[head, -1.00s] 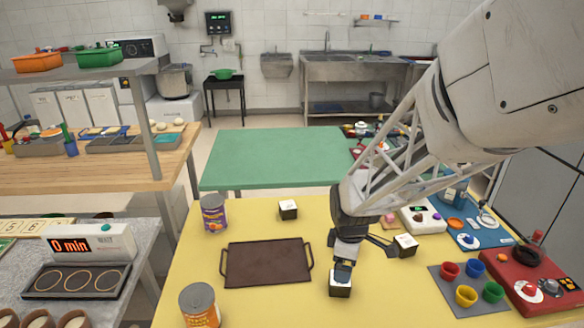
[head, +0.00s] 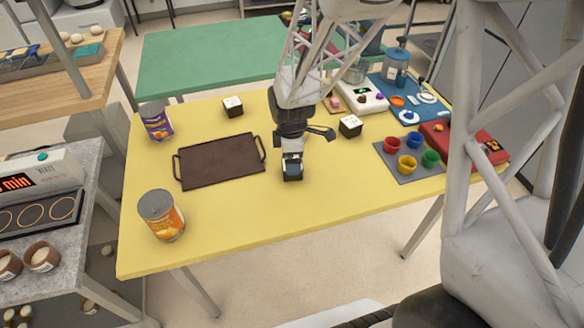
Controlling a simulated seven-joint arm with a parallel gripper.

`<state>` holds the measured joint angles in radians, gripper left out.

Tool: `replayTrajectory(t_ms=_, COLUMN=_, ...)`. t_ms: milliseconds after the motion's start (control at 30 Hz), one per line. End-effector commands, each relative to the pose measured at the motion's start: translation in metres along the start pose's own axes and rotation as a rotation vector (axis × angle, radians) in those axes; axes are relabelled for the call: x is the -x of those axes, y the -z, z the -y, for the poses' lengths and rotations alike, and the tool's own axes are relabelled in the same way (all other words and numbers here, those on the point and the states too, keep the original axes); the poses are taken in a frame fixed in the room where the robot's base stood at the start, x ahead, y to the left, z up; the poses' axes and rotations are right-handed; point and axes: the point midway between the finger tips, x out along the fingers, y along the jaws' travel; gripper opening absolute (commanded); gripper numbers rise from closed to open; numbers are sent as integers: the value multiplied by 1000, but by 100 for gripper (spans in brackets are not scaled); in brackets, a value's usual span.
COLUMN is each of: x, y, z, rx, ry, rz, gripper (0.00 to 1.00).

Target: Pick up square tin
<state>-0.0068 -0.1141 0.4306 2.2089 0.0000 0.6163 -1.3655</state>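Three small boxy blocks with pale tops and dark sides, which look like square tins, are on the yellow table. One square tin (head: 292,175) is directly under my gripper (head: 292,164), near the middle of the table. The fingers come down onto or around its top, and it is mostly hidden. I cannot tell whether they are closed on it or whether it touches the table. A second square tin (head: 233,107) stands at the back left. A third square tin (head: 350,126) stands right of my gripper.
A brown handled tray (head: 220,162) lies left of my gripper. A purple can (head: 156,121) and an orange can (head: 161,216) stand on the left. A grey mat with coloured cups (head: 408,164) and a red board (head: 470,140) are on the right. The front of the yellow table (head: 270,215) is clear.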

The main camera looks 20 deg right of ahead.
Motion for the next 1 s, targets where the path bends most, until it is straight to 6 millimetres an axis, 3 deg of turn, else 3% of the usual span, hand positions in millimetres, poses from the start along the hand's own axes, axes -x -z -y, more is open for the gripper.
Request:
replayTrajectory(t_ms=567, x=-12, y=-1, z=0, rx=-1, ry=1, rz=0, gripper=94)
replayTrajectory(t_ms=1000, x=-52, y=-3, z=-2, rx=-1, ry=2, rz=0, gripper=94)
